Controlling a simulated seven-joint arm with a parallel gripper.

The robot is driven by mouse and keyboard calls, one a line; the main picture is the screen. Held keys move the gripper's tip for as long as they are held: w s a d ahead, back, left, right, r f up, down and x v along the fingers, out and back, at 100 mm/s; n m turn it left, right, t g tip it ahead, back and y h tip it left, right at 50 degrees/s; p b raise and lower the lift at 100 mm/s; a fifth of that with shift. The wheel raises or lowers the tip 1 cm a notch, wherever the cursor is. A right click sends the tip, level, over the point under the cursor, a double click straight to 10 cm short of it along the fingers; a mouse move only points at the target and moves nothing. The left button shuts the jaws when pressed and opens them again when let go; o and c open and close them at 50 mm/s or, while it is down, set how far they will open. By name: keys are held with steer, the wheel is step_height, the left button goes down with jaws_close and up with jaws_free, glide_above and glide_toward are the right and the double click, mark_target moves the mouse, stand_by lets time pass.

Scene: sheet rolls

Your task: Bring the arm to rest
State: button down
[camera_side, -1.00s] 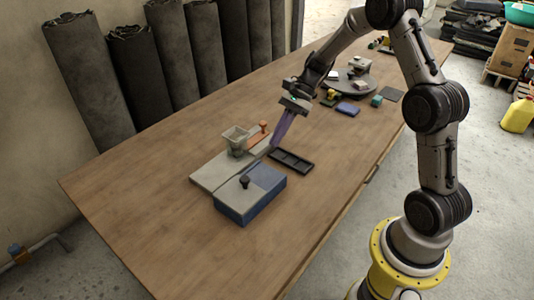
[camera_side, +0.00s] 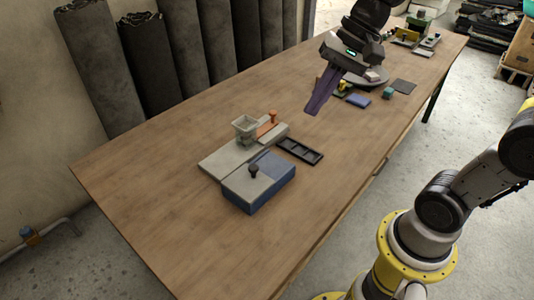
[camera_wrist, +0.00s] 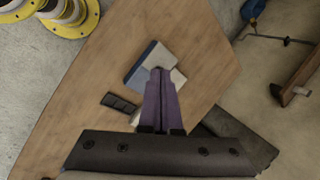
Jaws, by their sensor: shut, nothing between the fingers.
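My gripper (camera_side: 312,110) is raised above the wooden table (camera_side: 150,205), its purple fingers together and empty. In the side view it hangs beyond and to the right of a blue and grey box with a black knob (camera_side: 268,188), clear of it. In the wrist view the shut fingers (camera_wrist: 160,72) point toward the box (camera_wrist: 140,66), overlapping part of it in the picture.
A grey board (camera_side: 222,157) carries a small hopper (camera_side: 245,126) and an orange piece (camera_side: 273,117). A black slotted tray (camera_side: 300,150) lies beside it. Dark rolls (camera_side: 100,65) stand along the wall. The table's near left is bare.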

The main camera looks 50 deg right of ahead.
steer(key=s+d+f+n+t+h, duration=0.1)
steer(key=s+d+f+n+h, duration=0.1)
steer(key=s+n, duration=0.3)
steer(key=s+d+f+n+t+h, duration=0.1)
steer(key=s+n, duration=0.4)
steer(key=s, duration=0.1)
steer(key=shift+d+f+t+h, duration=0.3)
steer(key=shift+d+f+h, duration=0.05)
steer(key=shift+d+h, duration=0.05)
steer(key=shift+s, duration=0.1)
